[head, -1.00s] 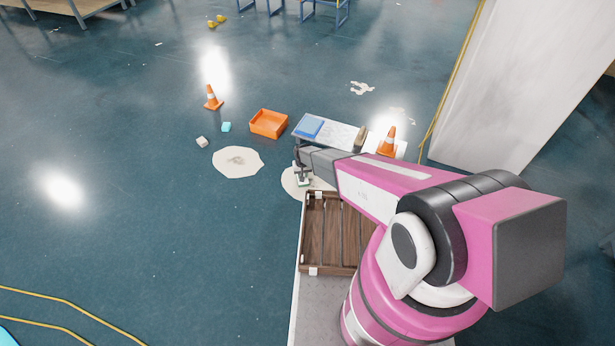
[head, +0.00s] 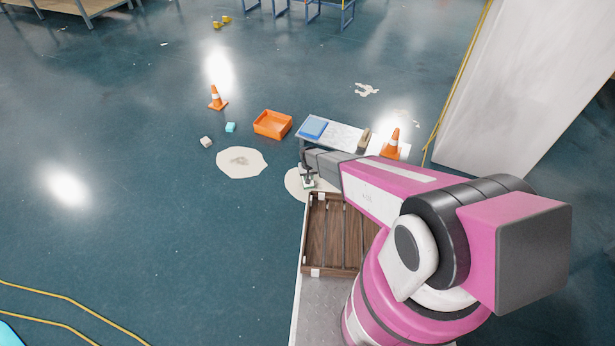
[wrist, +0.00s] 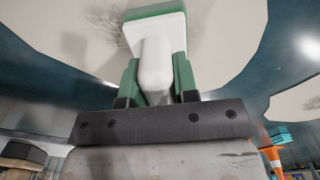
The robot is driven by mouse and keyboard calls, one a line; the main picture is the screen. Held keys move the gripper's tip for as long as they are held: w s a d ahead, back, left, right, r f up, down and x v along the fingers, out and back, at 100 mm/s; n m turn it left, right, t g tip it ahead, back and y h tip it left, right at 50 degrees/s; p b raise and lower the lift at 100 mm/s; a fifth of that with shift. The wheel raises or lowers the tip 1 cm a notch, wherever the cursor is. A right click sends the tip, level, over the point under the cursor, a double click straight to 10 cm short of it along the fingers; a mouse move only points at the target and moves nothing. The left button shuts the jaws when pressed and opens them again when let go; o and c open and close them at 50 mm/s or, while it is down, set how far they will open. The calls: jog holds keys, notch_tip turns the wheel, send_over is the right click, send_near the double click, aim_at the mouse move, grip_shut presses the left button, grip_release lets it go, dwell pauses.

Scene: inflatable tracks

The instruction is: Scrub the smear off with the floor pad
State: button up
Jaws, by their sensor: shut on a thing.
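My gripper (wrist: 156,82) is shut on the white handle of the floor pad (wrist: 154,28), which has a white back and a green edge. In the head view the pad (head: 308,184) shows small under my wrist. It is over a pale round floor patch (head: 293,181), half hidden by my arm. In the wrist view a dark grey smear (wrist: 101,30) lies on the pale patch, beside and partly behind the pad. I cannot tell whether the pad touches the floor. A second pale patch (head: 256,168) to the left has a greyish smear (head: 239,160) in its middle.
A low table (head: 345,132) holds a blue item (head: 313,127). Another cone (head: 393,145) stands right.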

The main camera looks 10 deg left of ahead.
jog(key=shift+s+d+r, duration=0.1)
jog(key=shift+s+d, duration=0.3)
jog(key=shift+d, duration=0.7)
jog(key=shift+s+d, duration=0.4)
jog(key=shift+d, duration=0.65)
jog(key=shift+s+d+r, duration=0.1)
jog(key=shift+s+d, duration=0.3)
jog(key=shift+d, duration=0.7)
jog(key=shift+s+d+f, duration=0.1)
jog(key=shift+s+d, duration=0.25)
jog(key=shift+d, duration=0.5)
jog(key=shift+s+d+f, duration=0.1)
jog(key=shift+s+d, duration=0.2)
jog(key=shift+d, duration=0.5)
jog(key=shift+f, duration=0.1)
jog(key=shift+a, duration=0.15)
